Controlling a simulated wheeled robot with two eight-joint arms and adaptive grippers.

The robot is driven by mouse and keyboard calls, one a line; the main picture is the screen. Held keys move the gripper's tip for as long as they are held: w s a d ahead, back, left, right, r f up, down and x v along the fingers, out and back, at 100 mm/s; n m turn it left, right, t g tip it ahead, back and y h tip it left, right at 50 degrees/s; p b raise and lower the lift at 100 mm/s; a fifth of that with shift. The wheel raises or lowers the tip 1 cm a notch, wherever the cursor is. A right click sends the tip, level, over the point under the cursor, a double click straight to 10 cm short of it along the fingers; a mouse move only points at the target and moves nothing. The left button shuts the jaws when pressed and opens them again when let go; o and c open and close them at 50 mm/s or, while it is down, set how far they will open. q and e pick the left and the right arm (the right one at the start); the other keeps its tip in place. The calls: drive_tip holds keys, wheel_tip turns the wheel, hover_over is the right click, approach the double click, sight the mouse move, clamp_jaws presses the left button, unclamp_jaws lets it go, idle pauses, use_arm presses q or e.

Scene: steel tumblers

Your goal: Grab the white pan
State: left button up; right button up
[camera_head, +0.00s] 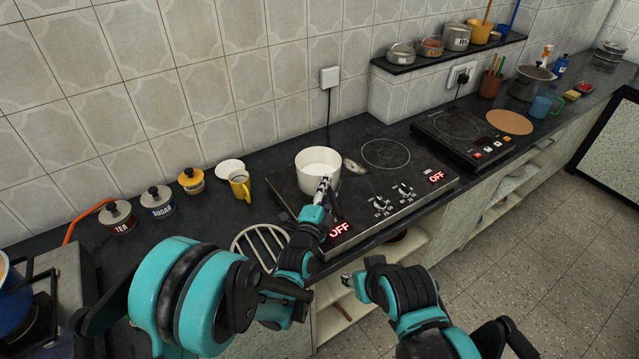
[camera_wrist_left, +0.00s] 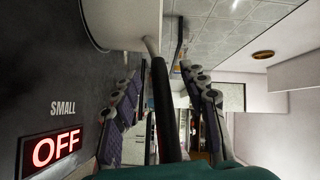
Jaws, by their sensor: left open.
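The white pan (camera_head: 316,160) stands on the left burner of the black double cooktop in the head view. Its white wall (camera_wrist_left: 125,22) fills the upper left of the left wrist view. Its dark handle (camera_wrist_left: 161,105) runs between the two fingers there. My left gripper (camera_head: 325,187) is at the near side of the pan, by the handle. It is open, with one finger on each side of the handle (camera_wrist_left: 165,85). My right gripper (camera_head: 347,281) is low, in front of the counter edge, away from the pan; its fingers are too small to judge.
The double cooktop (camera_head: 425,196) has knobs and red OFF displays. A yellow mug (camera_head: 240,186), a small white dish (camera_head: 230,168) and lidded jars (camera_head: 157,201) stand to the left. A round wire rack (camera_head: 262,240) lies near the front edge. A second cooktop (camera_head: 462,125) is farther right.

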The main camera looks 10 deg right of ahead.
use_arm(q)
clamp_jaws()
drive_tip(key=shift+r, duration=0.1)
drive_tip(key=shift+r, duration=0.15)
